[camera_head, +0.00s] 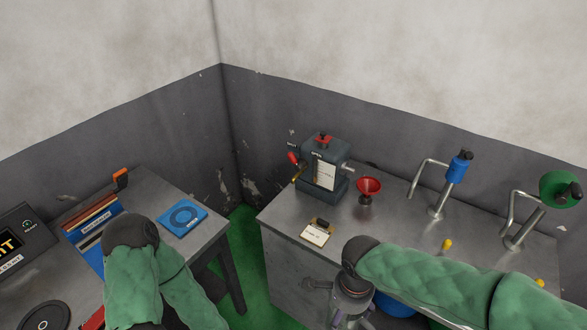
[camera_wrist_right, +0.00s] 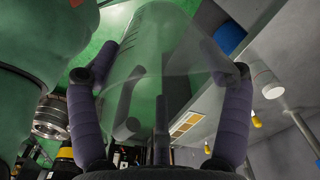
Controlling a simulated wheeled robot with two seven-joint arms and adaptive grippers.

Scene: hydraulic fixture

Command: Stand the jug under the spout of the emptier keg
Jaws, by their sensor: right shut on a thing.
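A clear, see-through jug (camera_wrist_right: 165,50) fills the middle of the right wrist view, between the dark purple fingers. My right gripper (camera_wrist_right: 160,95) is shut on it. In the head view my right gripper (camera_head: 354,320) hangs at the bottom, in front of the right bench, and the jug cannot be made out there. Two bent metal spouts stand on that bench, one with a blue head (camera_head: 460,166) and one with a green head (camera_head: 561,189). No keg or fill level can be made out. My left arm is at lower left, its gripper not visible.
The right bench (camera_head: 285,228) carries a grey machine (camera_head: 324,165), a red funnel (camera_head: 368,188), a small note (camera_head: 316,235) and yellow knobs (camera_head: 447,244). A blue rounded thing (camera_head: 397,305) shows below my right arm. The left table holds folders and a blue pad (camera_head: 182,217).

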